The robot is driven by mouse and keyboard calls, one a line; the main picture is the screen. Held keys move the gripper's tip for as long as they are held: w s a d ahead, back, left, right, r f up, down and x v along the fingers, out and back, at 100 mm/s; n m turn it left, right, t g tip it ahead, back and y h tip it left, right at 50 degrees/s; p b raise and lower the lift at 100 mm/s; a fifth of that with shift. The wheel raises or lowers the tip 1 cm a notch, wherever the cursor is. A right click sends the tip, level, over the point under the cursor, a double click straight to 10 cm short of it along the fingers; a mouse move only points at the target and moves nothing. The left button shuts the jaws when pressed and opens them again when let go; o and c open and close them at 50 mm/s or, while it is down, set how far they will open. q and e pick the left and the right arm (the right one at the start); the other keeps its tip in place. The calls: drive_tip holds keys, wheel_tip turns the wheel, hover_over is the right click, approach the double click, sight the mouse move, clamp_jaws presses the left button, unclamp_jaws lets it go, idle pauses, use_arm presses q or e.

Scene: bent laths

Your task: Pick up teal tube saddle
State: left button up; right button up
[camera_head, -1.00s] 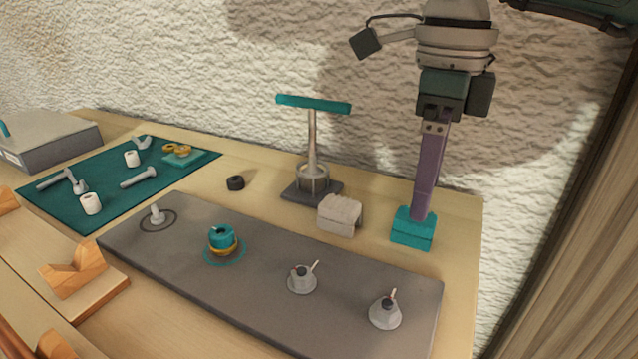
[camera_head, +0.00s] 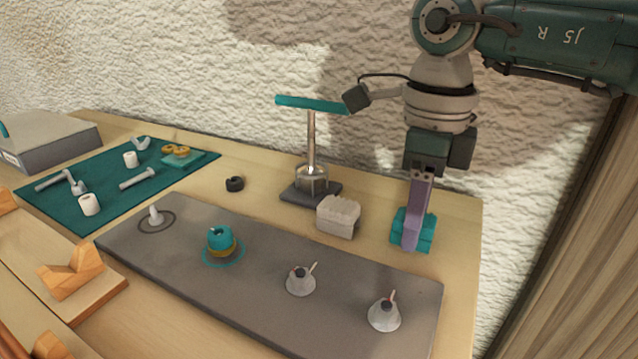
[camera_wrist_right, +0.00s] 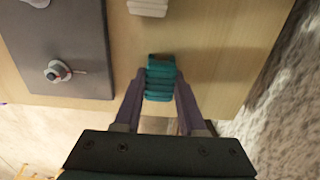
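The teal tube saddle (camera_head: 428,234), a small ridged block, stands on the tabletop near its right end. My right gripper (camera_head: 411,238) points down over it with its purple fingers, one finger crossing in front of the saddle. In the right wrist view the saddle (camera_wrist_right: 160,70) lies between the two fingertips (camera_wrist_right: 160,84), one finger on each side. The fingers are apart, with narrow gaps beside the saddle, and nothing is gripped. My left gripper is not in view.
A whitish ridged block (camera_head: 339,216) stands just left of the saddle. Behind it is a stand with a teal crossbar (camera_head: 312,104), close to my right wrist. A grey board (camera_head: 260,290) with several small fixtures lies in front. The rough wall is close behind.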

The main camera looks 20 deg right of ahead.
clamp_jaws()
drive_tip(key=shift+r, duration=0.1)
idle(0.3)
